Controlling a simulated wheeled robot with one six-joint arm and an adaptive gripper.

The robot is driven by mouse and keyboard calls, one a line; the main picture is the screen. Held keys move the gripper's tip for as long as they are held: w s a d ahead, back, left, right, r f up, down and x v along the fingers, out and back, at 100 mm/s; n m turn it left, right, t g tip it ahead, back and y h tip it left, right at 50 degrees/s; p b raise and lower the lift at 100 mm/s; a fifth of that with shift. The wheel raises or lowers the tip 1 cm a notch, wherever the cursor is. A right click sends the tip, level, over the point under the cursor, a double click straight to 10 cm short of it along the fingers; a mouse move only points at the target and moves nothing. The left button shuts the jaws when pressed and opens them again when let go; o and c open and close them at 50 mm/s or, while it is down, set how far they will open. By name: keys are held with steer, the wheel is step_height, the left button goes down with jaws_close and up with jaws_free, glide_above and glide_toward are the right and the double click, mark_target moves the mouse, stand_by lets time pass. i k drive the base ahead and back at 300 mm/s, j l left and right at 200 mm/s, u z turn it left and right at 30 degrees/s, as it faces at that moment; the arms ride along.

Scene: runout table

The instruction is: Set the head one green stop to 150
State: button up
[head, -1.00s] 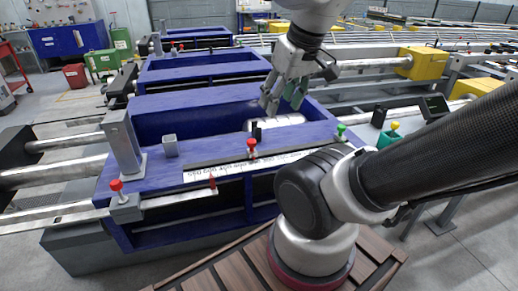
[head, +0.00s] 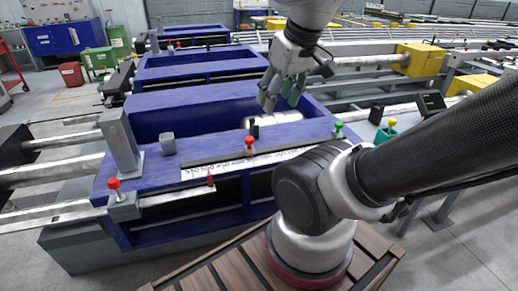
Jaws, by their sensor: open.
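A red-topped stop (head: 249,143) stands mid-rail beside a black post (head: 254,130). A white scale strip (head: 200,173) runs along the front of the head; its numbers are too small to read, and its right part is hidden by my arm. A red pointer (head: 211,179) is at the strip's lower edge. My gripper (head: 280,104) is open and empty, hanging above the head, behind and left of the green stop.
Another red-topped knob (head: 114,184) sits on a grey block at the front left corner. A grey upright post (head: 121,145) and small grey block (head: 168,144) stand on the blue head.

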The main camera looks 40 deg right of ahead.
mark_target(337, 134)
steer(key=z, duration=1.45)
